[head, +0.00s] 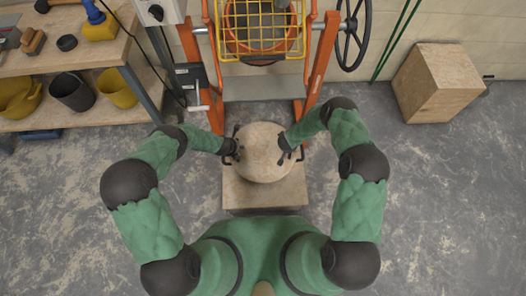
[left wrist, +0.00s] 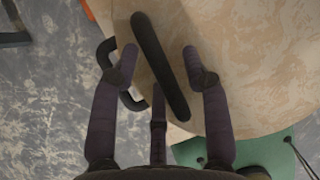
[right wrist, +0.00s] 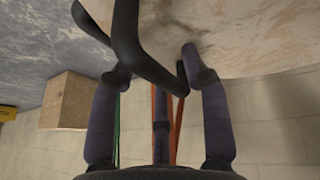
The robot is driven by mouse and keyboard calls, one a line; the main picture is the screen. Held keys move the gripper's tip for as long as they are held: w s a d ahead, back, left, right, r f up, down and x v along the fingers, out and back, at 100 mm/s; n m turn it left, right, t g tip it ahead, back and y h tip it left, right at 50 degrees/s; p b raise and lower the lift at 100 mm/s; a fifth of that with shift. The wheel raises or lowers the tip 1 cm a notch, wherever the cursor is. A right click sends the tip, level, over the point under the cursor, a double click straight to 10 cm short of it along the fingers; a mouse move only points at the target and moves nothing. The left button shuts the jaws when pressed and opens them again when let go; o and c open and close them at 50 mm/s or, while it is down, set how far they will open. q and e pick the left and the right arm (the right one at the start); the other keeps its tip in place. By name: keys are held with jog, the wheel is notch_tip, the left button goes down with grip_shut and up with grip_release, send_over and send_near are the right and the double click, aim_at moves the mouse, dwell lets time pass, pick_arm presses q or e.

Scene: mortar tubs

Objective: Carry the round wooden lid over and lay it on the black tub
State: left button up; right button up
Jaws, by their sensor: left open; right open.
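The round wooden lid (head: 263,152) is pale and sits above a wooden block (head: 265,196) in front of me; what is directly under it is hidden. My left gripper (head: 234,148) is at its left edge, open, with a black bar handle (left wrist: 160,66) between its fingers in the left wrist view. My right gripper (head: 291,147) is at the right edge, open, with a black handle (right wrist: 145,55) crossing in front of and between its fingers. Neither is closed on a handle. A black tub (head: 72,92) stands on the lower shelf at the left, between yellow tubs.
An orange-framed machine with a yellow grid (head: 262,28) stands just beyond the lid. A wooden shelf unit (head: 60,60) holds tools and yellow tubs (head: 117,88) at the left. A wooden cube (head: 437,85) stands by the wall at the right. The grey floor is clear on both sides.

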pick_arm(q)
jog(key=v, duration=1.1)
jog(key=shift+r, duration=0.3)
pick_arm(e)
jog(key=v, duration=1.2)
dwell(0.3)
pick_arm(q)
jog(key=s+d+r+m+g+h+p, duration=0.1)
jog(key=s+r+m, duration=0.4)
jog(key=s+m, duration=0.6)
jog(key=s+r+m+g+p, duration=0.3)
jog(key=s+m, duration=0.8)
jog(key=m, duration=1.2)
jog(key=shift+s+d+r+h+p, duration=0.4)
jog(key=shift+r+p, duration=0.15)
jog(key=shift+r, duration=0.5)
pick_arm(e)
jog(key=s+a+r+m+g+y, duration=0.1)
jog(key=s+r, duration=0.4)
jog(key=s, duration=0.6)
jog(key=s+a+r+m+g+y, duration=0.1)
jog(key=s+a+r+g+y, duration=0.2)
jog(key=s, duration=0.8)
jog(key=shift+s+a+r+m+y, duration=0.2)
jog(key=shift+s+r+m+y, duration=0.15)
jog(key=shift+r+y, duration=0.75)
